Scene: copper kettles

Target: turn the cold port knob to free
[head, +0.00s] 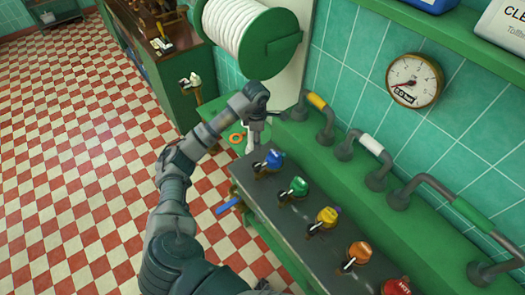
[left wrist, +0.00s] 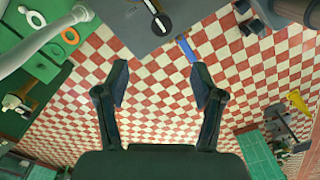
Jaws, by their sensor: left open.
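No label shows which is the cold port knob. My left gripper (head: 257,122) is beyond the blue end of the row, apart from the knobs; its fingers are hard to make out there. In the left wrist view my left gripper (left wrist: 160,85) is open and empty over tiled floor. My right gripper is out of view.
Green-housed pipes with a yellow-sleeved handle (head: 317,101) and a white-sleeved one (head: 371,145) stand behind the panel. A hose reel (head: 238,25) and a pressure gauge (head: 414,80) are on the wall. A blue handle (head: 229,206) sticks out at the panel's left. Open floor lies left.

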